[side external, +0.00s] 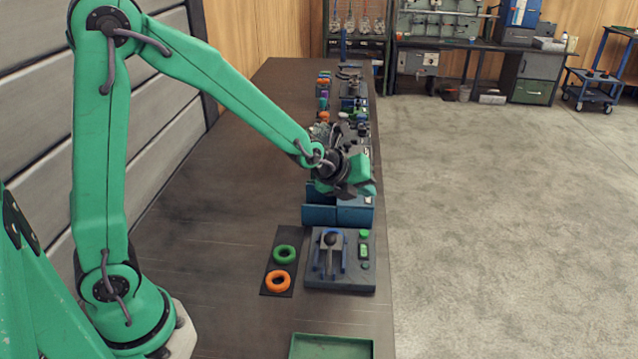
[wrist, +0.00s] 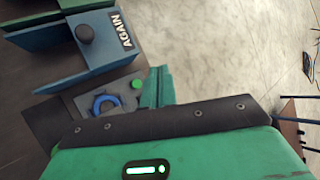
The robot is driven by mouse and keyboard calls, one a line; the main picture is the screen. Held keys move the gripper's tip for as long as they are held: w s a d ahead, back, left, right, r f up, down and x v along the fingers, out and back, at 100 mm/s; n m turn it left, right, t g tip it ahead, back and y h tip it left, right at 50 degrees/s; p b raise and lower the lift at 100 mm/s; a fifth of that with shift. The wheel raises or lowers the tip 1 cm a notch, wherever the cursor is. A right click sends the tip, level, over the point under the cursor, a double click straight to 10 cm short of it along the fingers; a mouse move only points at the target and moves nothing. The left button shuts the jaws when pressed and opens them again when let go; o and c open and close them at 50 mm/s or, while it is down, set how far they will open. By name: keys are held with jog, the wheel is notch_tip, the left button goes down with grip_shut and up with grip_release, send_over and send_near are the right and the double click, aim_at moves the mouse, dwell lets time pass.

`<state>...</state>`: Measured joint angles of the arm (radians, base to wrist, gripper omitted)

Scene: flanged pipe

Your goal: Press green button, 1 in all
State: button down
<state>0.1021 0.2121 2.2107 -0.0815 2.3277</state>
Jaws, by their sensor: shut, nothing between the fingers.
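A small round green button (side external: 363,233) stands at the far right corner of a dark grey panel (side external: 313,274) near the table's right edge. In the wrist view the green button (wrist: 137,84) shows just left of my green finger. My gripper (side external: 367,188) is shut and empty. It is above the blue boxes, beyond the panel and higher than the button, with a visible gap. In the wrist view my gripper (wrist: 155,86) hides part of the panel.
The panel also carries a dark lever (side external: 330,240) between blue guides. Green (side external: 285,254) and orange (side external: 279,281) rings lie on a dark mat to its left. A green tray (side external: 331,340) is in front.

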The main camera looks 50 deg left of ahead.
jog(key=shift+f, duration=0.15)
jog(key=shift+f, duration=4.3)
jog(key=shift+f, duration=0.85)
jog(key=shift+r, duration=0.9)
jog(key=shift+r, duration=2.5)
jog(key=shift+a+r, duration=0.1)
